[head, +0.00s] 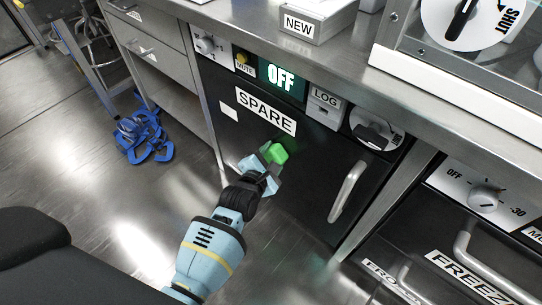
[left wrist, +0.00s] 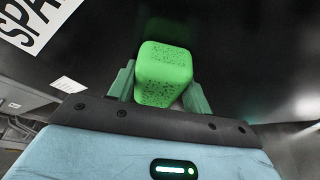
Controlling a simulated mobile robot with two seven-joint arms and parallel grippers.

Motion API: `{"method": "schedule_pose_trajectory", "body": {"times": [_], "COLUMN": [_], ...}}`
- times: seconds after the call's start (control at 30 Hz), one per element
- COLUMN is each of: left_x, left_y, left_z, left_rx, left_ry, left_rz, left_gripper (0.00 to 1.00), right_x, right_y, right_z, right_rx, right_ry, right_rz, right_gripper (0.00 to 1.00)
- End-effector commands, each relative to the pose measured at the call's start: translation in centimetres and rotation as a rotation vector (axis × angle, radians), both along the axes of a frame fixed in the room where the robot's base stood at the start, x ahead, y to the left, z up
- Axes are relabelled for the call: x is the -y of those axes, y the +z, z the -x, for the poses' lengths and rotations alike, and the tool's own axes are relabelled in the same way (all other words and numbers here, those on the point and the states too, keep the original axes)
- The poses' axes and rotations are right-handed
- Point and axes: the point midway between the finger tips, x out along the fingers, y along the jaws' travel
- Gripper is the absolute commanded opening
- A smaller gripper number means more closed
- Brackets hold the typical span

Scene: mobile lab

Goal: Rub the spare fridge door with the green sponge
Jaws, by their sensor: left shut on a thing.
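The spare fridge door (head: 300,165) is a black front marked with a white SPARE label (head: 266,112), with a silver vertical handle (head: 347,191) at its right. My left gripper (head: 269,157) is in front of the door, below the label, shut on the green sponge (head: 278,153). In the left wrist view the sponge (left wrist: 164,72) sits between the two fingers, its far end towards the black door (left wrist: 235,45). A dim green reflection shows on the door beyond it. I cannot tell whether the sponge touches the door. My right gripper is not in view.
Above the door are an OFF display (head: 281,76), a LOG box (head: 325,106) and a dial (head: 371,129). A freezer (head: 440,260) with handles stands at the right. A blue coiled hose or strap (head: 146,137) lies on the floor at the left. The floor before the door is clear.

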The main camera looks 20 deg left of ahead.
Motion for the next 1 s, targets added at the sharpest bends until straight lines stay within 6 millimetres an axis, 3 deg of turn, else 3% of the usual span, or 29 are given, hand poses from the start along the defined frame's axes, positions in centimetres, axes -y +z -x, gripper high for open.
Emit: {"method": "schedule_pose_trajectory", "body": {"times": [0.5, 1.0], "left_x": [3.3, 3.3], "left_y": [0.0, 0.0], "left_z": [1.4, 1.1], "left_rx": [-0.001, 0.001], "left_ry": [0.000, 0.000], "left_rz": [0.002, 0.000], "left_gripper": [0.28, 0.28], "right_x": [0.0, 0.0], "right_y": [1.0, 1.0], "right_z": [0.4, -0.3], "right_rx": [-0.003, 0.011], "right_ry": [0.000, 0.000], "right_rz": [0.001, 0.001], "right_gripper": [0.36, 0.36]}}
